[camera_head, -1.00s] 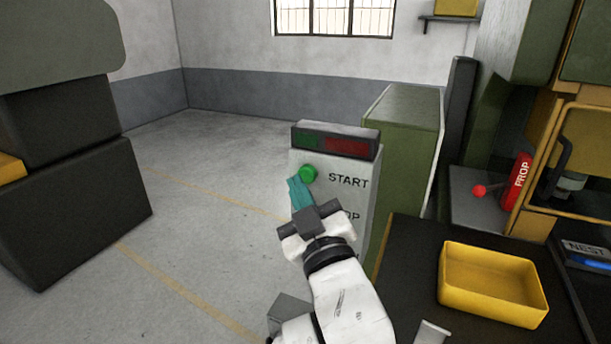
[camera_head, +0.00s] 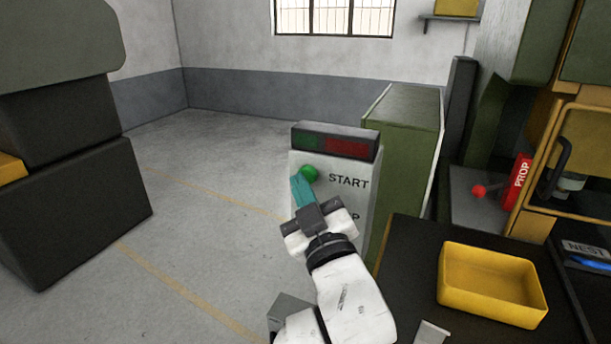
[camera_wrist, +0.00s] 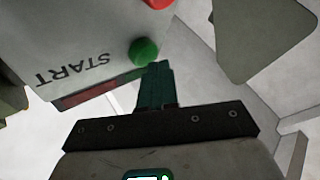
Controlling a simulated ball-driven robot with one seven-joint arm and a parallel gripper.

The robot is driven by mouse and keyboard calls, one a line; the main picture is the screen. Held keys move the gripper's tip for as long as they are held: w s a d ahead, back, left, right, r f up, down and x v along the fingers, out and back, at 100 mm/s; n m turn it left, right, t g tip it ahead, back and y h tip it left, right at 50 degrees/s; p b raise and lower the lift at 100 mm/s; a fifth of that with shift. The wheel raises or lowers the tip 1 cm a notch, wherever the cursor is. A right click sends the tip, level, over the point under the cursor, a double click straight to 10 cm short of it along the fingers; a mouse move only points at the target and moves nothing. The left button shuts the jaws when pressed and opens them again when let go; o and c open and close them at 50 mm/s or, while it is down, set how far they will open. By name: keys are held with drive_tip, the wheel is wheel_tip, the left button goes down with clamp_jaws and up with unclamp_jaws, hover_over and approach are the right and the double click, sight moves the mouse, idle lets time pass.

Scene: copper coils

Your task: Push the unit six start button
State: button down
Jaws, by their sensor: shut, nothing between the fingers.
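The green start button (camera_head: 309,173) sits on the upper left of a pale control panel (camera_head: 343,195), beside the word START. My gripper (camera_head: 296,178) is shut and empty, its teal fingers pointing up at the button's lower left edge. In the wrist view the green button (camera_wrist: 143,52) is right at the tips of my fingers (camera_wrist: 157,66). I cannot tell whether they touch. A red button (camera_wrist: 158,3) shows at the top edge of the wrist view; in the head view my gripper hides it. No unit number is readable.
A display bar with a green and a red field (camera_head: 335,141) tops the panel. A green cabinet (camera_head: 410,130) stands behind it.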

drive_tip(key=shift+w+d, duration=0.15)
drive_tip(key=shift+w, duration=0.3)
idle(0.7)
drive_tip(key=shift+s, duration=0.15)
drive_tip(key=shift+s+a, duration=0.3)
drive_tip(key=shift+s, duration=0.4)
drive_tip(key=shift+s+a+b, duration=0.3)
drive_tip(key=shift+s+b, duration=0.05)
drive_tip(key=shift+s, duration=0.45)
drive_tip(key=shift+s+a+b, duration=0.25)
drive_tip(key=shift+s+b, duration=0.1)
drive_tip(key=shift+s, duration=0.45)
drive_tip(key=shift+s+a+b, duration=0.3)
drive_tip(key=shift+s+b, duration=0.05)
drive_tip(key=shift+s, duration=0.45)
